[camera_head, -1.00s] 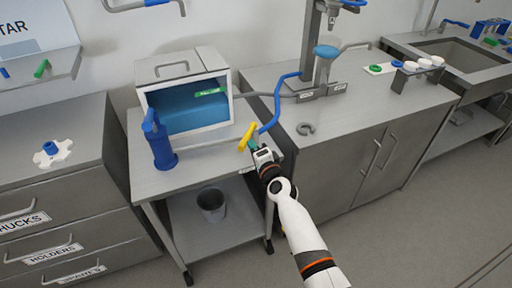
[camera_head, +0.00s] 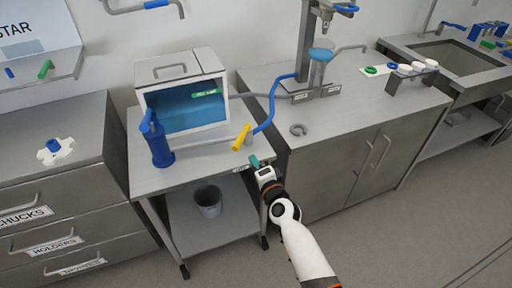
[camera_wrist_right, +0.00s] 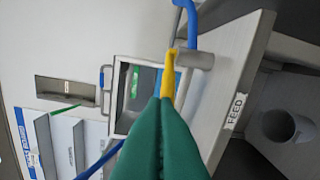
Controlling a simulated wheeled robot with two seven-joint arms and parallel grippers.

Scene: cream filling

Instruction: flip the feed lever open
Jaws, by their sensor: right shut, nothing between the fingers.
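The yellow feed lever (camera_head: 241,137) stands at the right end of the cart top, beside the blue hose. In the right wrist view the lever (camera_wrist_right: 169,76) meets a grey pipe fitting, just beyond my fingertips. My right gripper (camera_head: 255,161) is at the cart's front right edge, in front of and below the lever, with a small gap between them in the head view. Its green fingers (camera_wrist_right: 163,103) are shut together and empty, and they hide the lever's lower end in the wrist view. My left gripper is not in view.
A clear-fronted box with blue contents (camera_head: 188,105) and a blue pump-like cylinder (camera_head: 160,150) stand on the cart (camera_head: 200,180). The FEED label (camera_wrist_right: 235,110) is on the cart edge. A bin (camera_head: 208,201) sits on its lower shelf. A counter (camera_head: 350,110) stands to the right.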

